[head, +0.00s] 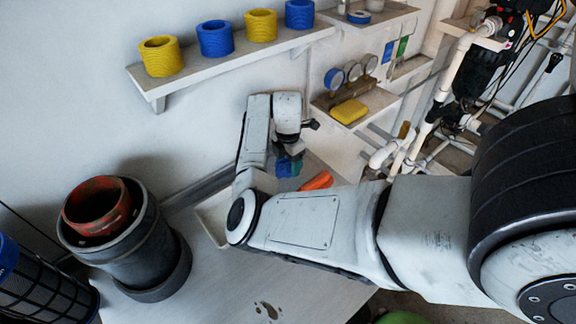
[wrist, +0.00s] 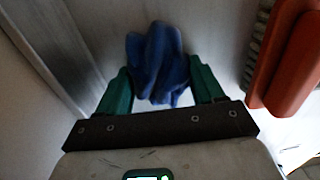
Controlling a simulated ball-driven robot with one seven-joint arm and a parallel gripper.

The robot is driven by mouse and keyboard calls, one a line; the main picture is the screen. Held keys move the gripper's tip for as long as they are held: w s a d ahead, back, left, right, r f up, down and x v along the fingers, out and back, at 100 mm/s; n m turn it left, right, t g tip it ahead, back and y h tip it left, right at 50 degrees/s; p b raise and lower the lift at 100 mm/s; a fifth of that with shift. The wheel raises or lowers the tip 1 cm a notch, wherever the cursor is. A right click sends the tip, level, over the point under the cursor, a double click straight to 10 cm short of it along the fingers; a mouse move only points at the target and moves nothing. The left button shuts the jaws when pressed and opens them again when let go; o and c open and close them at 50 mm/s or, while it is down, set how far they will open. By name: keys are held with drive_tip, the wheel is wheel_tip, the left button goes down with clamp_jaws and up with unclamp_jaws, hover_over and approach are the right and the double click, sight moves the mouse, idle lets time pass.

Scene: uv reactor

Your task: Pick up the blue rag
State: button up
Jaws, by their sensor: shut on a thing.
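The blue rag (wrist: 158,62) is crumpled and sits between the two green fingers of my gripper (wrist: 160,88) in the wrist view. My gripper is shut on it, with folds of cloth bulging out past the fingertips. In the head view the blue rag (head: 283,168) shows small beneath my wrist, beside the green fingers of my gripper (head: 290,167). My arm hides part of the area below it. I cannot tell whether the rag touches the surface beneath.
An orange-red brush (wrist: 292,55) with grey bristles lies close to the right; it also shows in the head view (head: 317,181). A pale tray (head: 211,224) is partly behind my arm. A grey pipe piece (head: 140,250) stands left on the table (head: 230,290). A shelf (head: 225,68) with tape rolls hangs above.

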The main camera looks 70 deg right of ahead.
drive_tip(key=shift+r, duration=0.1)
drive_tip(key=shift+r, duration=0.5)
drive_tip(key=shift+s+a+r+p, duration=0.7)
drive_tip(key=shift+s+a+r, duration=0.4)
drive_tip(key=shift+a+r, duration=0.95)
drive_tip(key=shift+s+a+r+p, duration=0.7)
drive_tip(key=shift+s+a+r, duration=0.35)
drive_tip(key=shift+a+r, duration=0.95)
drive_tip(key=shift+s+a+r+p, duration=0.7)
drive_tip(key=shift+s+a+r, duration=0.4)
drive_tip(key=shift+a+r, duration=0.95)
drive_tip(key=shift+f, duration=0.15)
drive_tip(key=o, duration=0.5)
drive_tip(key=c, duration=0.3)
drive_tip(key=shift+c, duration=0.2)
